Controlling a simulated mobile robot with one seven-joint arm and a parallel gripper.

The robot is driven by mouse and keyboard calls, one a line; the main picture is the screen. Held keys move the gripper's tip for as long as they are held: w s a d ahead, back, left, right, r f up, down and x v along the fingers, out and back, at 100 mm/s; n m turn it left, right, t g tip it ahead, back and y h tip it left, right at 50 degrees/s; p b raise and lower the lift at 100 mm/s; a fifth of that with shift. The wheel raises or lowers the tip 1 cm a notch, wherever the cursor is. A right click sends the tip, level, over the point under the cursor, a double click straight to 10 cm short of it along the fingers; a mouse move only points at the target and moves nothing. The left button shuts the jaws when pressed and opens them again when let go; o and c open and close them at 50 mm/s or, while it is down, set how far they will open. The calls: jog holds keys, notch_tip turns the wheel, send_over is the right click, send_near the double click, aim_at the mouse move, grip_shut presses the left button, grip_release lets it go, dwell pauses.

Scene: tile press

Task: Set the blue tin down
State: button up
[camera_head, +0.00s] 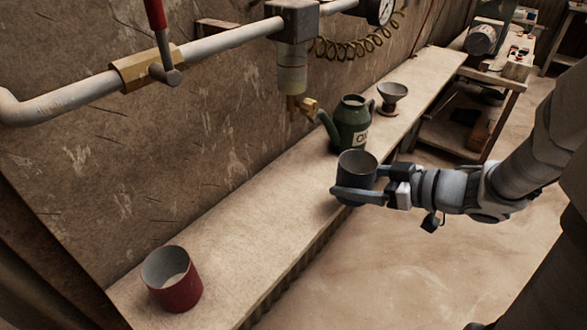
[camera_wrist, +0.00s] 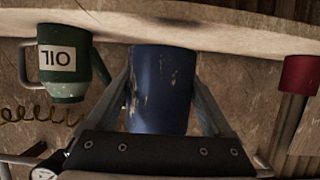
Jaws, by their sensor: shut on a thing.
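The blue tin (camera_head: 357,168) is upright with its open top up, looking dark grey-blue in the head view. My gripper (camera_head: 350,184) is shut on it, one finger along its near side. In the wrist view, which is upside down, the worn blue tin (camera_wrist: 160,92) sits between both fingers of my gripper (camera_wrist: 162,76). The tin is at the front edge of the long wall shelf (camera_head: 235,215). I cannot tell whether its base touches the shelf; the gripper hides part of it.
A green oil can (camera_head: 348,128) and a small funnel-like cup (camera_head: 391,97) stand on the shelf behind the tin. A red tin (camera_head: 172,279) stands at the near left end. The shelf between is bare. A pipe (camera_head: 215,43) with a valve runs above along the wall.

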jog(key=b, duration=0.3)
send_over(292, 177)
jog(key=shift+s+d, duration=0.2)
jog(key=shift+d, duration=0.1)
jog(key=f+b, duration=0.3)
jog(key=shift+w+a+f, duration=0.2)
jog(key=shift+a+f, duration=0.05)
jog(key=shift+f, duration=0.1)
jog(key=shift+r, duration=0.1)
jog(key=o, duration=1.1)
jog(key=shift+o, duration=0.2)
